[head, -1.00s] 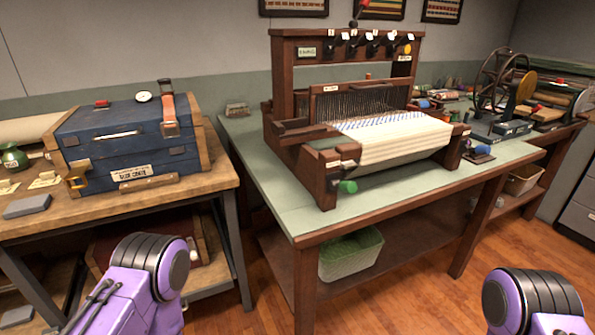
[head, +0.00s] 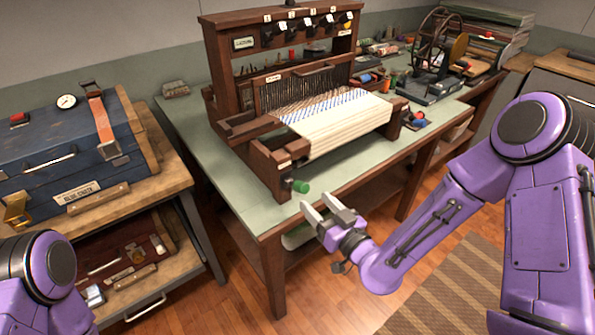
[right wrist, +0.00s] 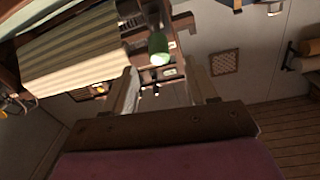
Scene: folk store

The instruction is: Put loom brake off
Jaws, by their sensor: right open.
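The wooden table loom (head: 225,75) stands on the green-topped table, with pale cloth (head: 345,128) on its front roller. A green knob (head: 300,186) sticks out at the loom's front left corner, by a small label. It also shows in the right wrist view (right wrist: 158,48), just beyond the fingers. Which part is the brake, I cannot tell. My right gripper (head: 328,211) is open and empty, in front of the table edge, a little below and right of the green knob and apart from it. My left gripper is out of the head view; only part of my left arm shows.
The green table top (head: 190,125) has bare room left of the loom. A blue chest (head: 55,160) stands on the wooden bench at left. A spinning wheel device (head: 435,45) is behind at right. A striped rug (head: 450,290) lies on the floor.

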